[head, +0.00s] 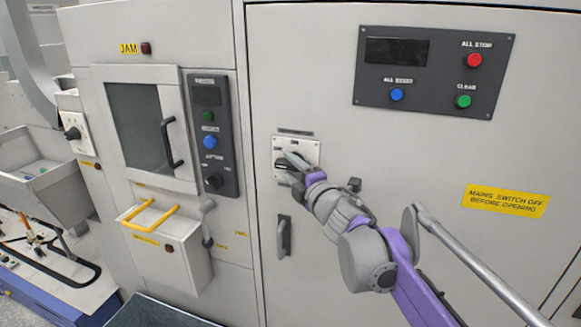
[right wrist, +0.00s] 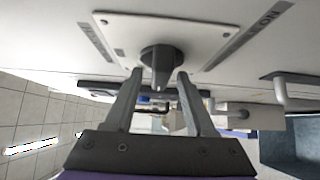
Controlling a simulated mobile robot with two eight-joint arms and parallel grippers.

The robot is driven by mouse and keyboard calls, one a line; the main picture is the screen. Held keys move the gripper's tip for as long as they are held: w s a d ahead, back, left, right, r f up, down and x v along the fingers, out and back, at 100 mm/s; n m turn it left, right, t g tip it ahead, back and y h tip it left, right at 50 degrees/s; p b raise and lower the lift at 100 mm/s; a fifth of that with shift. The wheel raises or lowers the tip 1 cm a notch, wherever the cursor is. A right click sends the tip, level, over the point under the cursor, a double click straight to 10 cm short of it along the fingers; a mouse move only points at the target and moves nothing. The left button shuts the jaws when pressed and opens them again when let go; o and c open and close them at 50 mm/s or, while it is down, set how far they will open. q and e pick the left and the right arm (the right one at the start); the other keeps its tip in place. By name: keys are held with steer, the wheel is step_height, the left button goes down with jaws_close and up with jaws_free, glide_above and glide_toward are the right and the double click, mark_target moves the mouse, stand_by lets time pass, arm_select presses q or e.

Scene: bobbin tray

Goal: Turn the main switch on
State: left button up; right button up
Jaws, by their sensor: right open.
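The main switch is a dark rotary knob (right wrist: 160,60) on a pale square plate (right wrist: 205,28), fixed to the large cabinet door. The plate also shows in the head view (head: 310,147), where my right gripper covers much of the knob. In the right wrist view the knob's grip bar points toward my gripper's palm. A label reading ON shows at the plate's right in that view. My right gripper (head: 290,162) is open, with its fingertips (right wrist: 160,74) on either side of the knob. Small gaps show between knob and fingers. My left gripper is out of view.
A door handle (head: 284,237) is below the switch. A dark panel (head: 430,110) with red, blue and green buttons is above right. A yellow sign (head: 506,201) reads MAINS SWITCH OFF BEFORE OPENING. A button panel (head: 211,135) and a windowed door with black handle (head: 171,145) are left.

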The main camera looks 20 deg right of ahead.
steer(key=shift+w, duration=0.3)
jaws_close()
